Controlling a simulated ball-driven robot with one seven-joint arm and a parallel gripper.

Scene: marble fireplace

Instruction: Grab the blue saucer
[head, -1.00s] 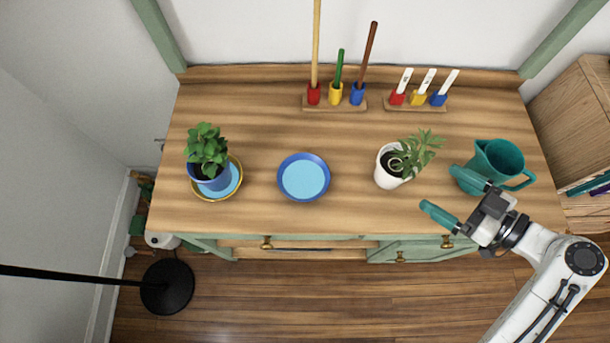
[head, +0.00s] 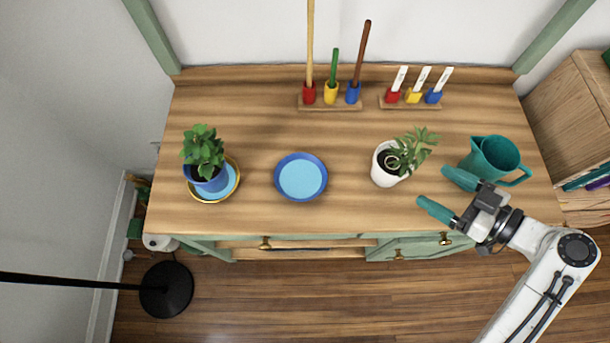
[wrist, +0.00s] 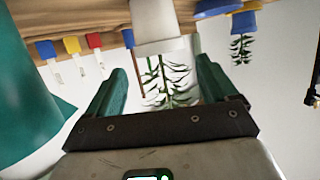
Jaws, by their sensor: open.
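The blue saucer (head: 301,177) lies flat and empty on the wooden top, left of the middle, with a darker blue rim around a light blue centre. My gripper (head: 440,193) is open and empty near the front right of the wooden top, well to the right of the saucer, with the white potted plant between them. In the wrist view the teal fingers (wrist: 160,90) are spread, and a blue round shape (wrist: 216,8) at the top edge appears to be the saucer, cut off by the frame.
A white potted plant (head: 387,165) stands left of my gripper, and a teal jug (head: 492,158) stands behind it. A blue potted plant (head: 205,164) sits on a gold-rimmed saucer (head: 233,184) at left. Tool holders (head: 331,105) line the back. Wooden top (head: 260,120) behind the saucer is clear.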

